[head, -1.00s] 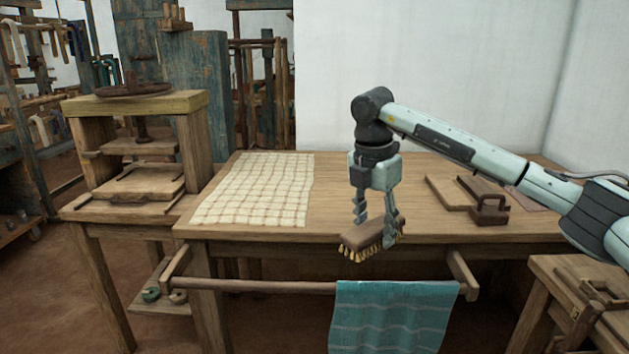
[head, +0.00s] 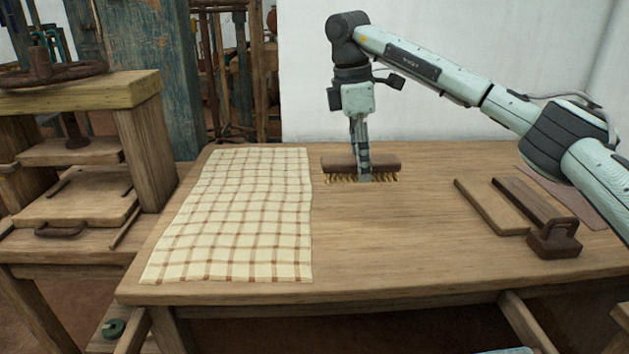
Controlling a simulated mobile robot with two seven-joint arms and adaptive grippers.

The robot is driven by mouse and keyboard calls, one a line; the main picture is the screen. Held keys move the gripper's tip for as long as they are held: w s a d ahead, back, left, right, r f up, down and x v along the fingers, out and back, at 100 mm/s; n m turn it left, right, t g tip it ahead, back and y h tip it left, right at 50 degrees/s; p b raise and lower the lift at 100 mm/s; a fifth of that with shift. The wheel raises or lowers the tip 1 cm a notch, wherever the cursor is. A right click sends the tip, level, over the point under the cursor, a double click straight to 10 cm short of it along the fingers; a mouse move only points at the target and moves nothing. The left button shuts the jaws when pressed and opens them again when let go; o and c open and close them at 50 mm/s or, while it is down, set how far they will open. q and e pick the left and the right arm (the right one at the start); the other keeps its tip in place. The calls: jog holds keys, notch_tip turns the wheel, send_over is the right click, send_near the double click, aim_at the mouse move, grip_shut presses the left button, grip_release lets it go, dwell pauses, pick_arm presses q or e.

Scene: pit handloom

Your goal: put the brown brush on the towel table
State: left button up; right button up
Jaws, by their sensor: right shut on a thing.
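The brown brush (head: 338,164) has a wooden back and pale bristles pointing down. My right gripper (head: 364,176) is shut on the middle of the brush, from above. The brush is over the wooden table (head: 400,264), just right of the checked cloth, with its bristles at or just above the tabletop; I cannot tell whether they touch. The checked cream towel (head: 240,215) lies flat on the table's left part. My left gripper is not in view.
A flat board (head: 490,207) and a brown block with a handle (head: 540,215) lie on the table's right. A wooden press (head: 145,150) stands at the left. The table's front middle is clear. A white wall (head: 430,60) rises behind.

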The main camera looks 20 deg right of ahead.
aim_at(387, 174)
jog(key=shift+w, duration=0.1)
jog(key=shift+d, duration=0.15)
jog(key=d+f, duration=0.1)
jog(key=s+d+f, duration=0.1)
jog(key=d, duration=0.1)
jog(key=d+f, duration=0.1)
jog(key=shift+s+d, duration=0.35)
jog(key=shift+s, duration=0.05)
jog(key=d+f, duration=0.1)
jog(key=d, duration=0.1)
jog(key=d+f, duration=0.1)
jog(key=d, duration=0.1)
jog(key=s+d+f, duration=0.1)
jog(key=shift+s+d+f, duration=0.1)
jog(key=shift+d+f, duration=0.2)
jog(key=shift+d, duration=0.1)
jog(key=shift+d+f, duration=0.1)
jog(key=shift+d, duration=0.15)
jog(key=shift+f, duration=0.35)
notch_tip(387, 174, down, 2)
jog(key=shift+f, duration=0.7)
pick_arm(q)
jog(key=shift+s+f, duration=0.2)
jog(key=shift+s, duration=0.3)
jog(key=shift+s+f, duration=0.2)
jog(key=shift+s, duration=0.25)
pick_arm(e)
jog(key=o, duration=1.2)
